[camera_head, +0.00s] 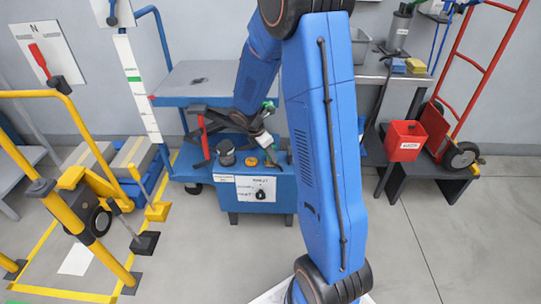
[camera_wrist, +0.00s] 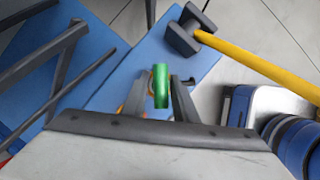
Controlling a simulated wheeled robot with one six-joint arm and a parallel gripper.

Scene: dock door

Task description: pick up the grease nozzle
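My gripper (camera_wrist: 159,82) shows in the wrist view with two dark fingers spread apart. A small green piece (camera_wrist: 161,88) stands between the fingers, with a narrow gap on each side. It may be the grease nozzle, but I cannot tell for sure; its lower part is hidden by my gripper.
A black round cup and a yellow knob (camera_head: 251,162) sit on the cart. Dark bars with a red handle (camera_head: 204,140) stand to the left. A yellow barrier (camera_head: 92,240) is at the left. A red bin (camera_head: 405,141) stands at the right. The floor in front is clear.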

